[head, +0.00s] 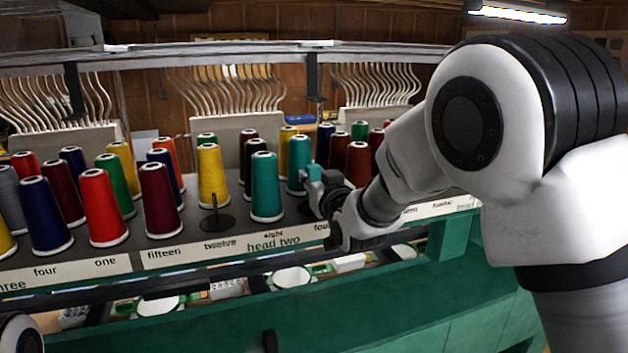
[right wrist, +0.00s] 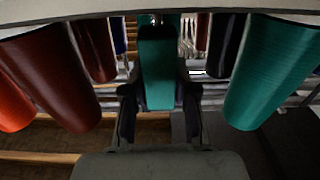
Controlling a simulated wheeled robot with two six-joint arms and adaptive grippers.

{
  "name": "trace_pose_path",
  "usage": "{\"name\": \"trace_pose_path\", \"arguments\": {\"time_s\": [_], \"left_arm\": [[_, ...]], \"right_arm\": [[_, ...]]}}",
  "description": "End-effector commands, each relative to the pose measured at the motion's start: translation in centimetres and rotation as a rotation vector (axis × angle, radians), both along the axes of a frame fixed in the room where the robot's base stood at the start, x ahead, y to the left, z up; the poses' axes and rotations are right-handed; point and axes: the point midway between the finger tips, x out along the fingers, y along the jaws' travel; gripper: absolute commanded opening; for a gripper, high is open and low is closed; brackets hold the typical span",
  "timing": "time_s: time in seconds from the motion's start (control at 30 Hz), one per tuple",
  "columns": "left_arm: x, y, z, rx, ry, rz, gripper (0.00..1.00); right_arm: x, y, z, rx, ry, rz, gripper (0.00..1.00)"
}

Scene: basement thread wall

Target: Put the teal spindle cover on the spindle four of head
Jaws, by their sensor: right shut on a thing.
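My right gripper (head: 322,188) is shut on a small teal block-like piece, the teal spindle cover (head: 312,172). The cover also shows between the two dark fingers in the right wrist view (right wrist: 157,75). The gripper is at the front row of the thread deck, above the label "four" (head: 321,227) to the right of the "head two" sign (head: 273,242). The spindle at that place is mostly hidden behind the gripper; I cannot tell whether the cover touches it. My left gripper is not in view.
A teal cone (head: 266,190) stands close left of the gripper, with another teal cone (head: 298,155) behind. Dark red cones (head: 357,165) stand close on the right. A bare spindle (head: 216,220) stands at "twelve". The green machine front (head: 290,310) lies below.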

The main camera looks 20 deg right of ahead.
Motion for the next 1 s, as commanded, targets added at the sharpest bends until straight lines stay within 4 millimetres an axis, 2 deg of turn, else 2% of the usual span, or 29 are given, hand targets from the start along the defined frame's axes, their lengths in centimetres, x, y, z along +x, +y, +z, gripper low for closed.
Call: {"name": "trace_pose_path", "arguments": {"time_s": [0.67,0.83,0.87,0.9,0.93,1.0], "left_arm": [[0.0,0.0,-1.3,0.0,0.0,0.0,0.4],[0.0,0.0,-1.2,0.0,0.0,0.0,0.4],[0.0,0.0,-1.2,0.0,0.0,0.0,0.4],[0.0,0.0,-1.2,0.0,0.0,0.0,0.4],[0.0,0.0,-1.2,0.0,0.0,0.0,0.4],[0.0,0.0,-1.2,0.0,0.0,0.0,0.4]], "right_arm": [[0.0,0.0,-1.4,0.0,-0.001,0.0,0.0],[0.0,0.0,-1.3,0.0,-0.001,0.0,0.0],[0.0,0.0,-1.3,0.0,-0.001,0.0,0.38],[0.0,0.0,-1.3,0.0,-0.001,0.0,0.52],[0.0,0.0,-1.3,0.0,-0.001,0.0,0.57],[0.0,0.0,-1.3,0.0,-0.001,0.0,0.57]]}}
